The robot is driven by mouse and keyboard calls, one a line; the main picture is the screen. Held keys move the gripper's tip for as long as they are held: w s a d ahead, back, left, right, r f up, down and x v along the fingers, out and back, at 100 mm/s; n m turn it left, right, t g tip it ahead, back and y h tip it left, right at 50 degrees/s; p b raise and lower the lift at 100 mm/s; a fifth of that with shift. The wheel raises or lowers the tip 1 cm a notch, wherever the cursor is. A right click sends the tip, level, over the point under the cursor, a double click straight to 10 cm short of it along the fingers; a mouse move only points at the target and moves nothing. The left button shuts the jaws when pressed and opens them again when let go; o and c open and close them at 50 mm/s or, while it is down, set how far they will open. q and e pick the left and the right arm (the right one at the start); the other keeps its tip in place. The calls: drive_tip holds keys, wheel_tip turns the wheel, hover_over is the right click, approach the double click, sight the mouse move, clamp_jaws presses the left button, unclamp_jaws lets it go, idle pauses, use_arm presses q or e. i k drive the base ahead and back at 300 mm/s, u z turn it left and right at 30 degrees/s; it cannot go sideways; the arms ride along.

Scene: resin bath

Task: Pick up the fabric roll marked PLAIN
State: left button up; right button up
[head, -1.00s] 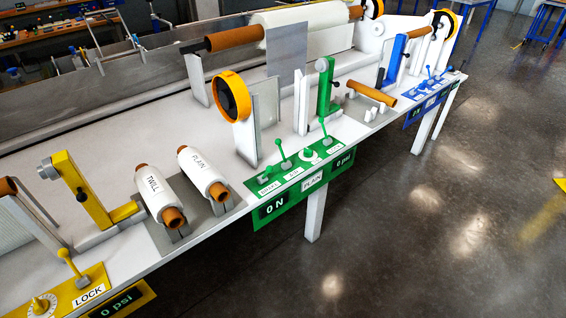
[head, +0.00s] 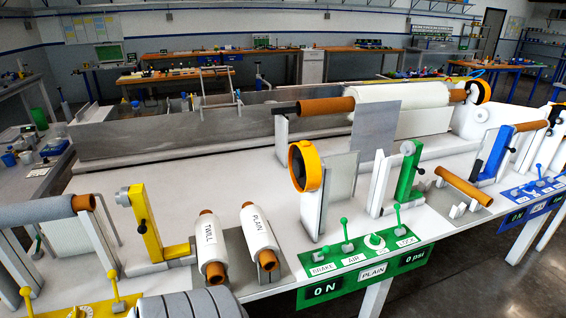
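The white fabric roll marked PLAIN (head: 257,229) lies on a grey plate near the table's front edge in the head view, with brown core ends showing. The similar roll marked TWILL (head: 209,241) lies just to its left, apart from it. Both lie with their near core ends toward the front edge. A ribbed grey part at the bottom edge is probably mine. Neither gripper can be seen.
A green panel (head: 367,265) with levers, marked PLAIN, is right of the rolls. A yellow bracket (head: 147,222) stands left of them. An orange ring (head: 305,166) and a green post (head: 408,172) stand behind the panel. Bare white table lies behind the rolls.

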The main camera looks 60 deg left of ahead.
sight(264, 249)
drive_tip(key=u, duration=0.05)
drive_tip(key=i, duration=2.4)
drive_tip(key=u, duration=3.25)
